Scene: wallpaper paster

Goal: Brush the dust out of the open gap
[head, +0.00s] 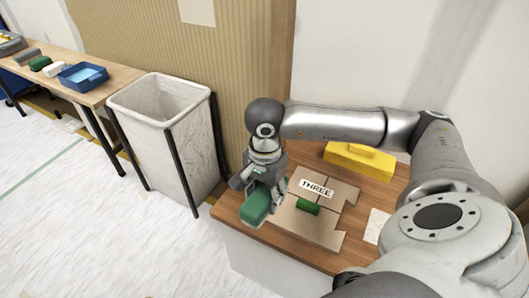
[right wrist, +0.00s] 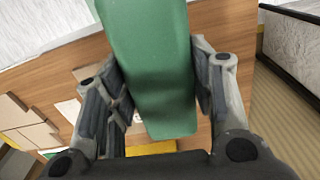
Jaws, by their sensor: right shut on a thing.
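My right gripper (head: 262,185) is shut on a green block-like thing (head: 256,205), held near the left end of the wooden table. In the right wrist view the green thing (right wrist: 150,60) fills the space between the two fingers. Brown cardboard pieces (head: 325,235) lie on the table to the right of the gripper, with narrow seams between them. A white label reading THREE (head: 317,187) lies on them, and a small dark green piece (head: 308,206) sits below it. I cannot make out dust or clearly tell which seam is the open gap. My left gripper is not in view.
A yellow block-like thing (head: 358,161) stands at the back of the table (head: 285,250). A white paper (head: 377,226) lies at the right. A white bin (head: 178,140) stands left of the table. A blue tray (head: 83,77) sits on a far bench.

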